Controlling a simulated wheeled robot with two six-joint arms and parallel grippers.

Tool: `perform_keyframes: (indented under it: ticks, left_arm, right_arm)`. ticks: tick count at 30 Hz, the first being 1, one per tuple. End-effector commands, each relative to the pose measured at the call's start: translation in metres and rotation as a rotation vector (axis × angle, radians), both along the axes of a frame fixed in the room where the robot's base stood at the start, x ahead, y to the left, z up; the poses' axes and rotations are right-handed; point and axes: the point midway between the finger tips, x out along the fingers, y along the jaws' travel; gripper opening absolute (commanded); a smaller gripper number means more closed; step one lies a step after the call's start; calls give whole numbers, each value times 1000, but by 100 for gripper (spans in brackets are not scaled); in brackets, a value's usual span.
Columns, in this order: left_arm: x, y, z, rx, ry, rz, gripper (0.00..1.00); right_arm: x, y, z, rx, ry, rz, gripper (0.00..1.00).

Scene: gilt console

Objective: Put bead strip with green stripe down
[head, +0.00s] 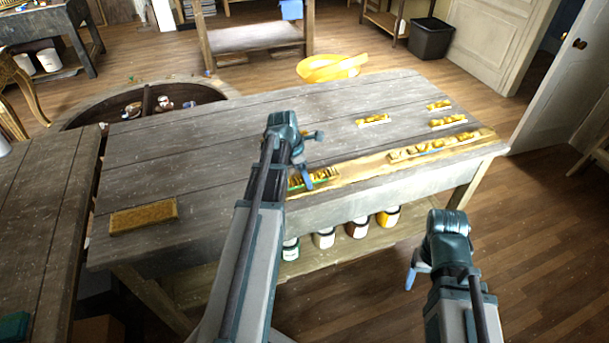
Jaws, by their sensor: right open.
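The bead strip with green stripe (326,181) is a short gold strip at the left end of a long pale gold board along the table's front edge. It looks level and low over the board; whether it touches the board is not clear. My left gripper (309,172) is at this strip, with a blue finger in front of it. The arm and finger hide part of the strip, and the grip on it cannot be made out. My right gripper (411,277) hangs in front of the table, open and empty, pointing down.
A longer gold strip (436,147) lies on the board's right part. Small gold strips (373,120) lie on the grey wooden table (230,150) behind. A gold block (143,217) lies at front left. The middle of the tabletop is clear. Jars (357,228) stand on the shelf below.

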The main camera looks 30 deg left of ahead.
Motion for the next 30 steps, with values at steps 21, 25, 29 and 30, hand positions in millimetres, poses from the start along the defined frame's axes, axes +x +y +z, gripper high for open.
perform_keyframes:
  ticks: [21, 25, 29, 30]
  left_arm:
    - [-8, 6, 43, 0, 0, 1, 72]
    - [-11, 9, 63, 0, 0, 1, 72]
    - [-16, 13, 83, 0, 0, 1, 72]
    - [-17, 14, 89, 0, 0, 1, 72]
  right_arm:
    - [0, 0, 43, 0, 0, 0, 71]
    - [0, 0, 63, 0, 0, 1, 71]
    - [0, 0, 83, 0, 0, 2, 71]
    - [0, 0, 89, 0, 0, 2, 71]
